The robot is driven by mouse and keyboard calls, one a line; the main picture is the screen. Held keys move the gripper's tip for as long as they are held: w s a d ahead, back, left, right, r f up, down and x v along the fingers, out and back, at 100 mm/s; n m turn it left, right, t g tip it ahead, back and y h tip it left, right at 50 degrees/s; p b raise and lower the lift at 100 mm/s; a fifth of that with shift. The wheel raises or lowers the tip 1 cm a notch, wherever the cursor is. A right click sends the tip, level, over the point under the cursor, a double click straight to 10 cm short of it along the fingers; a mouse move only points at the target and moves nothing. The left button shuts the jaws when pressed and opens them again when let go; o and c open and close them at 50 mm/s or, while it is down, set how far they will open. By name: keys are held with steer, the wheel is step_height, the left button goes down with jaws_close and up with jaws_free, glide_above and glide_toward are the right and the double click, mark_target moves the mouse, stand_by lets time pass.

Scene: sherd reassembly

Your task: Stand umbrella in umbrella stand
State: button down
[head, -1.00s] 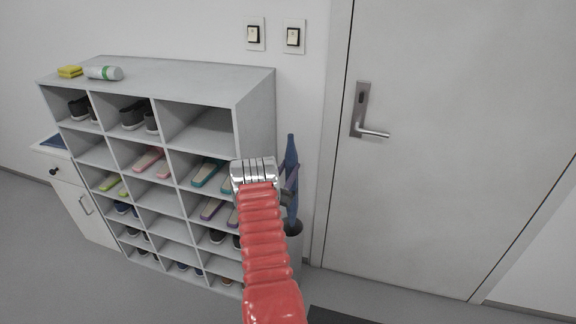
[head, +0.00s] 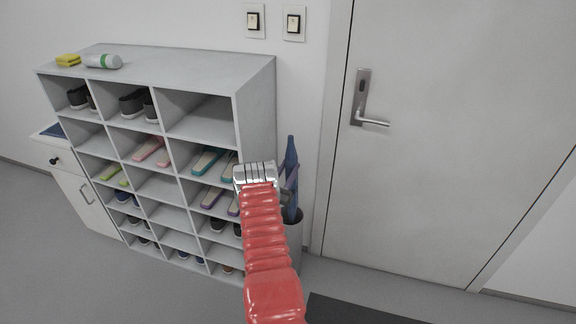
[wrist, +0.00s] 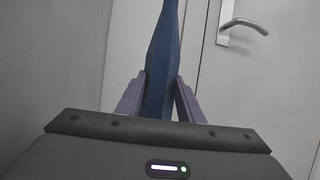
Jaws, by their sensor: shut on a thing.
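The blue umbrella (head: 291,166) is upright between the shoe rack and the door in the head view, its lower end at the mouth of the grey umbrella stand (head: 294,240). How deep it sits in the stand is hidden. My gripper (head: 287,190) is at the umbrella, mostly hidden behind my red arm. In the wrist view the purple fingers of my gripper (wrist: 158,100) are closed on both sides of the blue umbrella (wrist: 161,62), which stands nearly straight up between them.
The grey shoe rack (head: 258,125) with several shoes is directly left of the stand. The closed door (head: 450,130) with its handle (head: 372,122) is to the right. A dark mat (head: 355,312) lies on the floor in front. A bottle (head: 103,61) and yellow sponge (head: 68,60) lie on the rack.

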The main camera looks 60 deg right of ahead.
steer(key=shift+f, duration=1.4)
steer(key=c, duration=1.1)
jaws_free()
steer(key=shift+a+f, duration=0.1)
glide_toward(289, 174)
steer(key=x, duration=0.2)
steer(key=shift+d+r, duration=0.2)
steer(key=shift+s, duration=0.1)
